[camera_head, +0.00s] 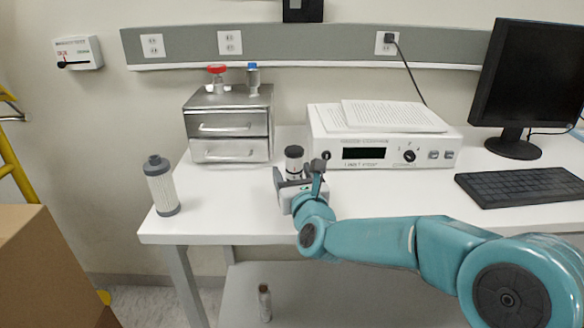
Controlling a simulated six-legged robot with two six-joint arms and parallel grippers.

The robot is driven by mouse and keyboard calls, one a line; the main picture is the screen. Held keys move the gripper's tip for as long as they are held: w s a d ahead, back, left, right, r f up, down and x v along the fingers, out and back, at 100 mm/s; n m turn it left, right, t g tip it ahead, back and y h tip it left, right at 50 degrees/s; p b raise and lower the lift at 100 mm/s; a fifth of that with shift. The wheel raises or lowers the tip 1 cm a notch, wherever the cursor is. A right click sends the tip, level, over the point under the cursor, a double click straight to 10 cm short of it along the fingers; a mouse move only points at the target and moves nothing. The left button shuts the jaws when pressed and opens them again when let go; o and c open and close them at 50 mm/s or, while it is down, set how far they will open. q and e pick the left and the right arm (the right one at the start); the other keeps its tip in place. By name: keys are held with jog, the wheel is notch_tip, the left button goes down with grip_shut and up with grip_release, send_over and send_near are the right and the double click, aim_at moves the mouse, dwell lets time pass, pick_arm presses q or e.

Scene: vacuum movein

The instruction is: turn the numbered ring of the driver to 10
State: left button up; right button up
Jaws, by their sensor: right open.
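My right gripper (294,184) reaches over the front of the white desk, open. A small upright cylinder with a black top and a pale body (294,161) stands just behind it or between its fingers; I cannot tell which. The gripper hides the cylinder's lower part. No driver or numbered ring can be made out for sure at this size. A white instrument (382,152) with a dark display and a round knob (409,156) stands behind and to the right of the gripper. My left gripper is not in view.
A grey-capped bottle (161,186) stands at the desk's left edge. A metal drawer unit (230,128) carries red-topped and blue-topped items. A keyboard (522,187) and monitor (526,80) are at right. A cardboard box (45,260) is at lower left. Desk (225,195) is clear left of the gripper.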

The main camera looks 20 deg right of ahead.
jog(key=shift+w+r, duration=0.15)
jog(key=shift+w, duration=0.35)
